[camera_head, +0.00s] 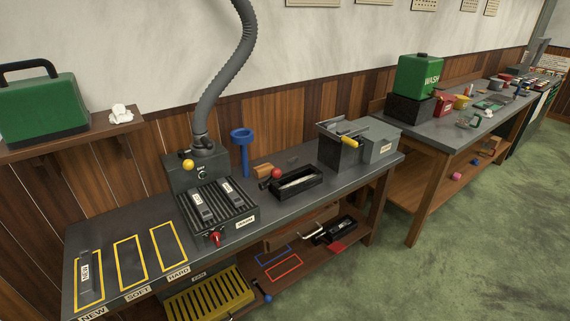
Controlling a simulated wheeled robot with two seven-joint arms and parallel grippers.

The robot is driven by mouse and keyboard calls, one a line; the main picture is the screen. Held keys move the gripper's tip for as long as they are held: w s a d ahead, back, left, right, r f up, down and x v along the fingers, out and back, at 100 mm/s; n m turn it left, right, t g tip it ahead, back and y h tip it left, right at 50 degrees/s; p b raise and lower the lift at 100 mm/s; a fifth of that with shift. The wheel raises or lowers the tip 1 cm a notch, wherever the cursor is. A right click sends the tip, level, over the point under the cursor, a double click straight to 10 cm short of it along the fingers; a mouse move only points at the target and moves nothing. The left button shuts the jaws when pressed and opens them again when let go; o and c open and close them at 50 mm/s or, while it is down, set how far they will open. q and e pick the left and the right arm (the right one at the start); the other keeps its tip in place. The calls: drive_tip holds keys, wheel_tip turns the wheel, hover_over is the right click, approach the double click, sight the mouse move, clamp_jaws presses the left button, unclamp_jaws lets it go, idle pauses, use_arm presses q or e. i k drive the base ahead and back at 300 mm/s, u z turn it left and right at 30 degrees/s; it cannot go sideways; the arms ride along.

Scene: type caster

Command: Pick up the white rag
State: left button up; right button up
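A crumpled white rag (121,113) lies on the wooden wall shelf (70,136) at the upper left, near the shelf's right end. It sits to the right of a green case, with a gap between them. Neither of my grippers shows in the head view, so I cannot see whether they are open or shut.
A green case (42,107) with a black handle stands on the shelf. Below is a dark workbench (135,225) with a ribbed machine (215,205), a grey hose (225,75), a blue stand (242,150) and a black tray (296,182). Green floor (470,240) is clear at right.

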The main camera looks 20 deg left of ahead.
sight(119, 115)
drive_tip(key=u, duration=1.7)
